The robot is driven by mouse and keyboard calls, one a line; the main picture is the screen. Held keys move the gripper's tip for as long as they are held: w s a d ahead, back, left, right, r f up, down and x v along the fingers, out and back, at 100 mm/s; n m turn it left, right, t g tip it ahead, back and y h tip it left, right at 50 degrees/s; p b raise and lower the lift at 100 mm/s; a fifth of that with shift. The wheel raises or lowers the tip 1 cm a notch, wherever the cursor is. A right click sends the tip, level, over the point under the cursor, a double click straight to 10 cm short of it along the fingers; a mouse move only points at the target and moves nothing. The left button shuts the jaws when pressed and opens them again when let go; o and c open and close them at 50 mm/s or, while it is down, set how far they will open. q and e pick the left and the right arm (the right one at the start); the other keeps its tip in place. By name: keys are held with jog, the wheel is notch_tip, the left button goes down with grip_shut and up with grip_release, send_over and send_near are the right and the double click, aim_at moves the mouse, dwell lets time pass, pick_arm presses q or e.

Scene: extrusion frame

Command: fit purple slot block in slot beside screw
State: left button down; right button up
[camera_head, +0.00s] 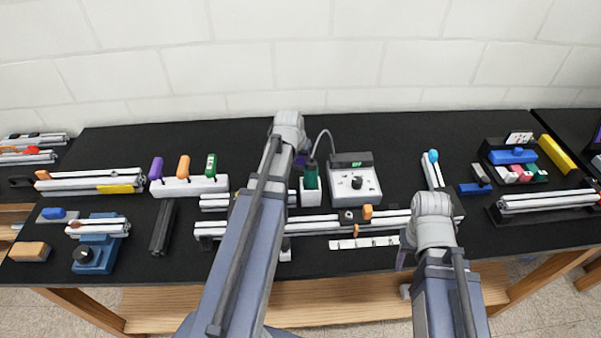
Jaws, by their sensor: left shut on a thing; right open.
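A long silver extrusion (318,224) lies across the middle of the table. An orange block (367,212) sits on it, with a small round screw-like part (349,215) just to its left.
A white rack with purple, orange and green handles (188,184) stands left. A grey control box (353,180) and a green tool in a holder (311,180) stand behind the extrusion. A white marked strip (364,242) lies in front. A blue fixture (95,252) stands at far left.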

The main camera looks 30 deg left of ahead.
aim_at(299, 165)
pick_arm(q)
jog(key=shift+f+b, duration=1.8)
jog(key=shift+b, duration=0.05)
jog(key=shift+f, duration=0.1)
jog(key=shift+f, duration=0.15)
jog(key=shift+c, duration=1.6)
grip_release()
jog(key=shift+o, duration=0.2)
jog(key=p+v, duration=1.1)
jog(key=v, duration=0.1)
jog(key=shift+r, duration=0.3)
